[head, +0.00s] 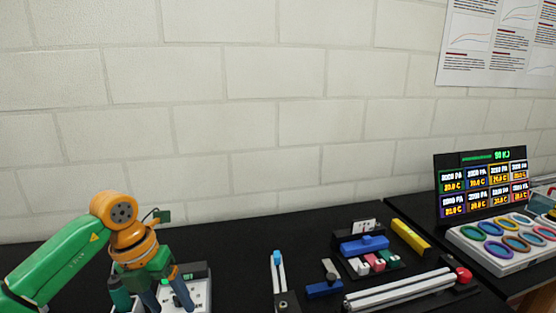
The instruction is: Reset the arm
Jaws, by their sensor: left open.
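My left arm, green with orange joints, comes in from the lower left. My left gripper (166,299) points down with its dark fingers spread, over or beside a white device (201,293) at the bottom edge. The fingertips are close to the bottom of the view, so contact with the device cannot be told. I see nothing held between the fingers. My right arm and gripper are not in view.
On the black table lie a blue-capped extrusion (278,274), a long extrusion (400,289) with a red knob (463,274), a blue block (364,246) and a yellow bar (410,237). A lit display (483,183) and ringed tray (470,255) stand right. The back-left table is clear.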

